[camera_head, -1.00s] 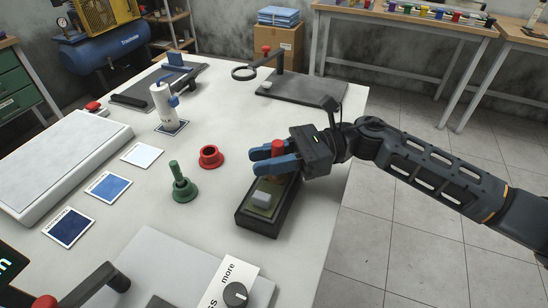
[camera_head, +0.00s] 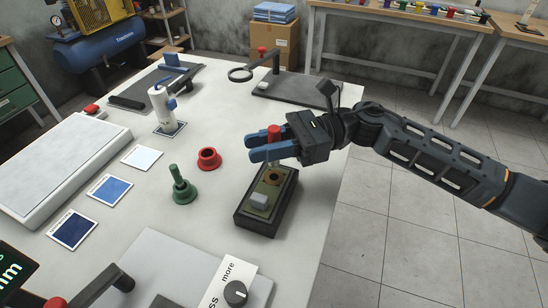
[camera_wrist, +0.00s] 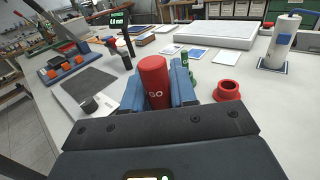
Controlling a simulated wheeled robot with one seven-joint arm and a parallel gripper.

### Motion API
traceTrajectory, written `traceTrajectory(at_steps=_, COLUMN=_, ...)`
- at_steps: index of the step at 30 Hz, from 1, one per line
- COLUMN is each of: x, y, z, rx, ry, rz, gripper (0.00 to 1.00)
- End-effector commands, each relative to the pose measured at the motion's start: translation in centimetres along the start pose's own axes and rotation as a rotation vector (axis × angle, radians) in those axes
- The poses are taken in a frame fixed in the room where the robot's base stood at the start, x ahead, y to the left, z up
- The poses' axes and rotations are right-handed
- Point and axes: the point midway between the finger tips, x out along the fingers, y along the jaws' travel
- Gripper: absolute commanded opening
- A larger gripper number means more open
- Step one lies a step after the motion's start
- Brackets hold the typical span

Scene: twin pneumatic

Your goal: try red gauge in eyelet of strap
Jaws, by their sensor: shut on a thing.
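My gripper (camera_head: 272,150) is shut on the red gauge (camera_head: 273,132), whose top sticks up above the blue fingers. In the wrist view the gauge (camera_wrist: 155,80) stands upright between the fingers and reads "GO". The olive-tan strap (camera_head: 261,198) lies in a black block-like holder (camera_head: 262,222) near the table's right edge. Its dark round eyelet (camera_head: 274,178) shows just below my fingers in the head view.
A red ring-shaped stand (camera_head: 209,158) is empty to the left. A green gauge (camera_head: 180,185) stands upright in a green base beside it. A white bottle-like tool (camera_head: 163,105) and a magnifier stand (camera_head: 290,88) are farther back. A knob panel (camera_head: 236,291) is in front.

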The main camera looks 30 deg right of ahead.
Motion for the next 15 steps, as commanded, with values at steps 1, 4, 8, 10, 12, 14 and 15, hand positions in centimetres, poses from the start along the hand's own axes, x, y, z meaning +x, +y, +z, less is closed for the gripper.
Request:
traceTrajectory(at_steps=1, x=0.0, y=0.0, z=0.4, rx=0.0, ry=0.0, rz=0.0, gripper=0.0)
traceTrajectory(at_steps=4, x=0.0, y=0.0, z=0.8, rx=0.0, ry=0.0, rz=0.0, gripper=0.0)
traceTrajectory(at_steps=8, x=0.0, y=0.0, z=1.4, rx=0.0, ry=0.0, rz=0.0, gripper=0.0)
traceTrajectory(at_steps=10, x=0.0, y=0.0, z=1.8, rx=0.0, ry=0.0, rz=0.001, gripper=0.0)
traceTrajectory(at_steps=12, x=0.0, y=0.0, z=2.1, rx=0.0, ry=0.0, rz=0.0, gripper=0.0)
traceTrajectory(at_steps=14, x=0.0, y=0.0, z=2.4, rx=0.0, ry=0.0, rz=0.0, gripper=0.0)
traceTrajectory(at_steps=15, x=0.0, y=0.0, z=2.5, rx=0.0, ry=0.0, rz=0.0, gripper=0.0)
